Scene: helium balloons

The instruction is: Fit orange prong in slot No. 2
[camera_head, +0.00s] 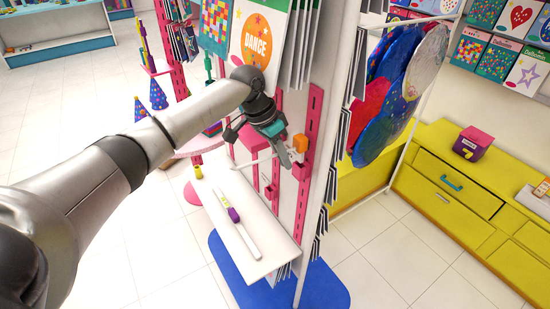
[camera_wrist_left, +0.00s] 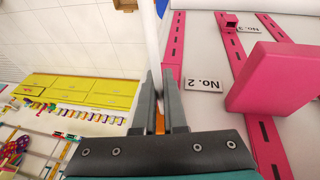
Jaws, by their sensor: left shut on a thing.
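My left gripper (camera_head: 285,146) is shut on the orange prong (camera_head: 300,143), beside the white display panel. The orange prong shows as a small orange patch between the fingers in the left wrist view (camera_wrist_left: 160,122). A white rod (camera_wrist_left: 151,35) runs away past the fingertips; it also shows pale in the head view (camera_head: 252,161). The No. 2 label (camera_wrist_left: 203,85) is on the panel just right of the fingers, near a pink slotted strip (camera_wrist_left: 177,38). Whether the prong touches a slot cannot be told. My right gripper is not in view.
A pink block (camera_wrist_left: 270,80) sticks out from the panel close to the right of the gripper. A No. 3 label (camera_wrist_left: 247,29) is near another strip. Below is a white shelf (camera_head: 278,231) with a purple-and-white stick (camera_head: 236,216). Foil balloons (camera_head: 395,95) hang behind the panel.

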